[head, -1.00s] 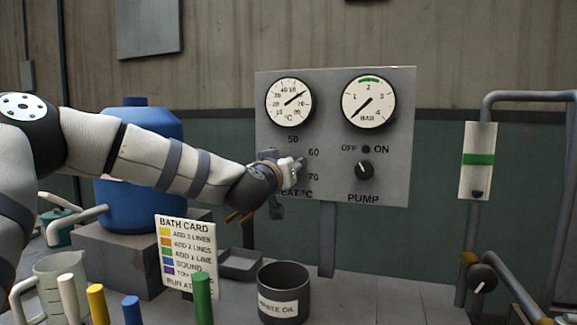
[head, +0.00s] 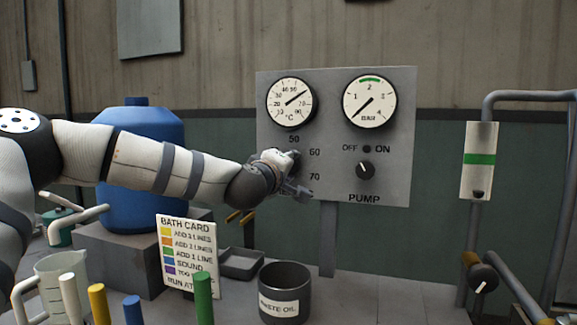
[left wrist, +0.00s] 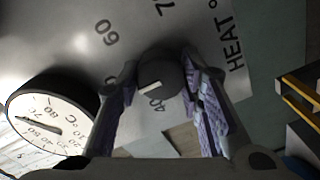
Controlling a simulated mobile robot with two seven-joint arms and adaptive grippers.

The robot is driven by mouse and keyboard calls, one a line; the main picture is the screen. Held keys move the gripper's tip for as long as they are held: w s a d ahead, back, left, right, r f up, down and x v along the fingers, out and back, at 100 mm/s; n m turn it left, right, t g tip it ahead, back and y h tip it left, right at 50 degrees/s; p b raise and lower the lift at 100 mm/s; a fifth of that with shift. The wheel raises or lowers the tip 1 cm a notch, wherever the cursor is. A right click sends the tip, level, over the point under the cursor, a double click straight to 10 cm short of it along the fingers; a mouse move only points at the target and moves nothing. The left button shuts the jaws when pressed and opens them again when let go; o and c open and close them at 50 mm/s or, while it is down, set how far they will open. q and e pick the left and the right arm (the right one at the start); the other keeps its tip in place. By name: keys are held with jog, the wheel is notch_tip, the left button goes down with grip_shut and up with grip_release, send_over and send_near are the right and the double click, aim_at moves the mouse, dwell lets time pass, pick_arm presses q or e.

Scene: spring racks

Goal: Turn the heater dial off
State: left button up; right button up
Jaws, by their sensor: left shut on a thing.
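The heater dial (left wrist: 158,72) is a dark round knob with a white pointer mark, on the grey panel (left wrist: 215,22) above the word HEAT. In the left wrist view the numbers 40, 60 and part of 70 show around it. The pointer faces the left finger, between 40 and 60. My left gripper (left wrist: 160,84) has one finger on each side of the dial and is shut on it. In the head view my left gripper (head: 288,178) covers the dial, with 50, 60 and 70 visible beside it. My right gripper is not in view.
The temperature gauge (head: 291,102) is above the gripper. The pressure gauge (head: 369,102) and pump knob (head: 365,169) are to the right. Below stand a waste oil pot (head: 284,304), a bath card (head: 187,250) and several coloured pegs. A blue tank (head: 140,212) is behind my left arm.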

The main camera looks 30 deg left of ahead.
pick_arm(q)
jog(key=n, duration=0.7)
jog(key=shift+f, duration=0.15)
jog(key=n, duration=0.3)
jog(key=shift+n, duration=0.4)
jog(key=n, duration=0.2)
jog(key=shift+f+n, duration=0.1)
jog(key=shift+n, duration=0.3)
jog(key=n+b, duration=0.1)
jog(key=n, duration=0.4)
jog(key=shift+f+h, duration=0.15)
jog(key=shift+h, duration=0.15)
jog(key=n, duration=0.3)
jog(key=shift+d+n+b, duration=0.1)
jog(key=shift+n+b, duration=0.3)
jog(key=shift+n, duration=0.6)
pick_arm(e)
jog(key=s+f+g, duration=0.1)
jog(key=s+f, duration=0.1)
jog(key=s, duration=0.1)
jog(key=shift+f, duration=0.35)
pick_arm(q)
jog(key=shift+r, duration=0.25)
jog(key=o, duration=1.2)
jog(key=shift+c, duration=0.2)
